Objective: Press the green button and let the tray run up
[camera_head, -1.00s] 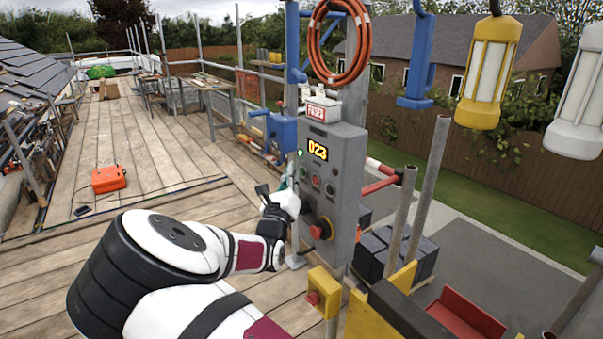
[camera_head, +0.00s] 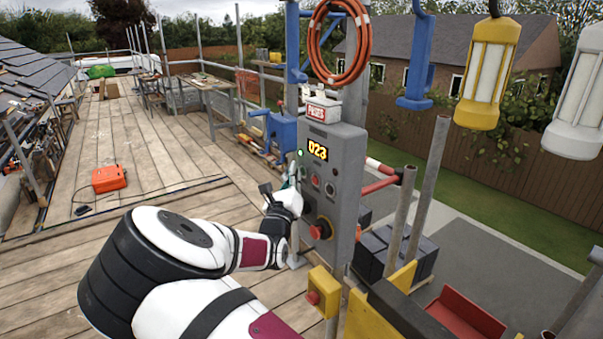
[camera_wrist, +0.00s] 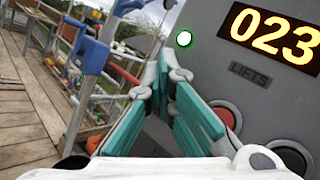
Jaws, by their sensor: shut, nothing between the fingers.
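A grey control box (camera_head: 334,170) stands on a post right of my arm, with a yellow "023" display (camera_head: 317,149) and a lit green lamp (camera_head: 300,153).
A red knob (camera_head: 318,231) on a yellow ring juts from the box below the buttons. A yellow box with a red button (camera_head: 322,290) is lower down. Scaffold poles and hanging lamps stand at right. The plank deck at left is mostly clear.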

